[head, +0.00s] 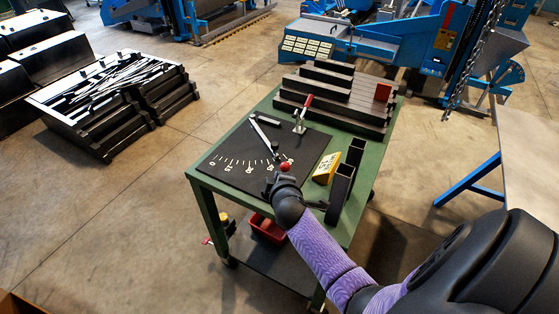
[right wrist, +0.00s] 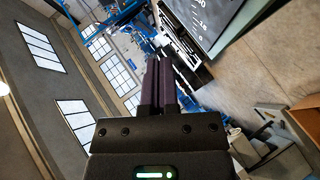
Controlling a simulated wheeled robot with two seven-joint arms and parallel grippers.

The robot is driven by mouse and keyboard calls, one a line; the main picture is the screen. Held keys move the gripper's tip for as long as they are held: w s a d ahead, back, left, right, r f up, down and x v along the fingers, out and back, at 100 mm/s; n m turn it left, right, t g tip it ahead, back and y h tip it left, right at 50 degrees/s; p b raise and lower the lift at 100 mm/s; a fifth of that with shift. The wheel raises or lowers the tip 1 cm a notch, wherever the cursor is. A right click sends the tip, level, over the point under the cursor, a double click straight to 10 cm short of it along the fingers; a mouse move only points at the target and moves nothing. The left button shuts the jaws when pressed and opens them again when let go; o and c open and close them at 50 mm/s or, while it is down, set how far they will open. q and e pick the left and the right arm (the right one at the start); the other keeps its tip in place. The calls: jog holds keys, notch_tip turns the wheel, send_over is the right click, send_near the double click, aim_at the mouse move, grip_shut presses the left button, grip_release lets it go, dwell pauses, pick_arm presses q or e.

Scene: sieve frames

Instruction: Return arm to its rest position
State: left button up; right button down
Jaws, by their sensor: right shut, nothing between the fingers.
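My right arm, in a purple sleeve, reaches from the lower right of the head view to the front edge of the green table (head: 196,182). Its dark end (head: 271,187) is over that edge, close to a red knob (head: 285,167); the fingers are hard to make out there. In the right wrist view my right gripper (right wrist: 158,64) is shut and empty, its fingers in open air. The black plate (head: 222,148) with a white graduated scale lies on the table, and its corner shows in the right wrist view (right wrist: 194,12). My left gripper is not in view.
The table bears a red-handled lever (head: 304,112), a yellow block (head: 326,168), dark square tubes (head: 340,188) and a stepped dark rack (head: 326,104). A red bin (head: 267,229) is on the lower shelf. A rod rack (head: 103,132) stands left; open floor lies between.

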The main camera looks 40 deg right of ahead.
jog(key=shift+v, duration=0.9)
jog(key=shift+f, duration=0.1)
jog(key=s+a+f+m+g+y+b, duration=0.15)
jog(key=s+f, duration=0.25)
jog(key=f, duration=0.4)
jog(key=s+a+f+g+y+b, duration=0.1)
jog(key=s+a+f+g+b, duration=0.15)
jog(key=s+f, duration=0.4)
jog(key=s+a+f+g+y+b, duration=0.1)
jog(key=s+a+f, duration=0.2)
jog(key=f, duration=0.6)
jog(key=s+a+f+m+g+y+b, duration=0.1)
jog(key=s+f, duration=0.5)
jog(key=s, duration=0.6)
jog(key=s+a+f+m+g+y+b, duration=0.1)
jog(key=s+a+f+m+g+b, duration=0.2)
jog(key=s+f, duration=0.4)
jog(key=s+a+g, duration=0.1)
jog(key=s, duration=0.4)
jog(key=shift+s+a+f+g+b, duration=0.3)
jog(key=shift+s+a, duration=0.05)
jog(key=shift+s, duration=0.05)
